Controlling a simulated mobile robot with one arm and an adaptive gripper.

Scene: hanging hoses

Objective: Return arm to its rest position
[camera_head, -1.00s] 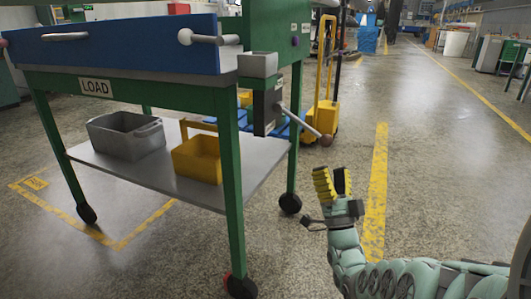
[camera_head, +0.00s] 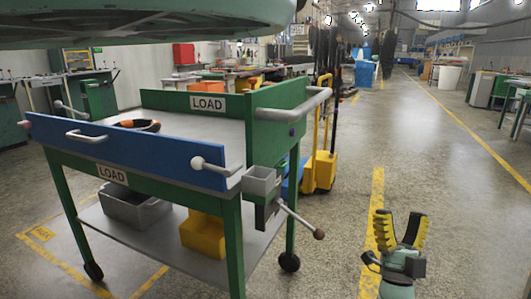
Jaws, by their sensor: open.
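My gripper (camera_head: 400,228) is at the lower right of the head view, pointing up with its two yellow-padded fingers spread. It is open and nothing is between the fingers. It is over the floor, to the right of the green cart and apart from it. Most of my arm below the wrist is out of the picture. A large pale green part, which I cannot identify for sure, fills the top left edge.
The green cart (camera_head: 233,245) with a blue front panel (camera_head: 140,152) stands at left. An orange and black ring (camera_head: 138,125) lies on its top. A lever (camera_head: 300,219) sticks out toward my gripper. A yellow pallet truck (camera_head: 320,170) stands behind. The aisle floor at right is clear.

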